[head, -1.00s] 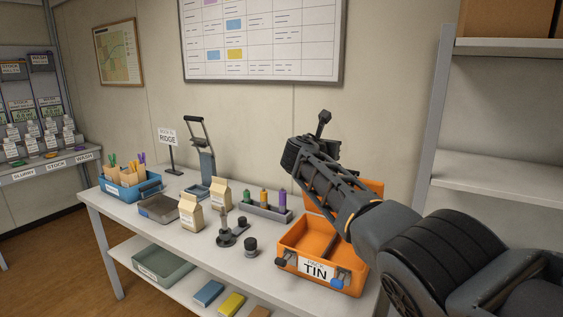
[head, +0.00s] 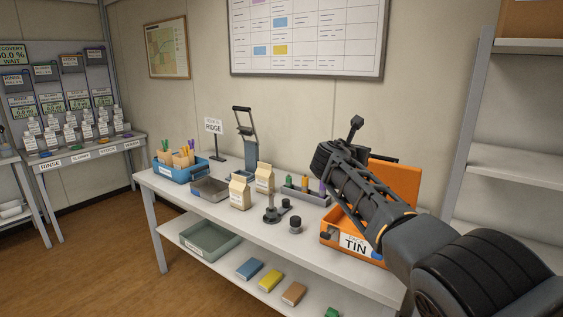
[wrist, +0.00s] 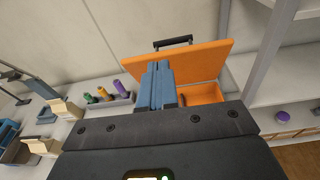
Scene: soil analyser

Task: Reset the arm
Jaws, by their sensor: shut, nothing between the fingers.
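My arm reaches in from the lower right of the head view, and my gripper is at its far end, up in front of the wall. In the wrist view my gripper (wrist: 162,68) shows as two blue-grey fingers pressed together with nothing between them. It is in the air, in front of the open orange TIN case (head: 345,244). The case's raised lid also shows in the wrist view (wrist: 205,62). My arm hides part of the case in the head view.
The table (head: 240,222) holds a blue bin (head: 176,172), a grey tray (head: 209,190), cartons (head: 240,193) and a rack of coloured bottles (head: 305,193). A shelf unit (head: 510,165) stands at the right. A bottle station (head: 80,150) stands at the left, with open floor before it.

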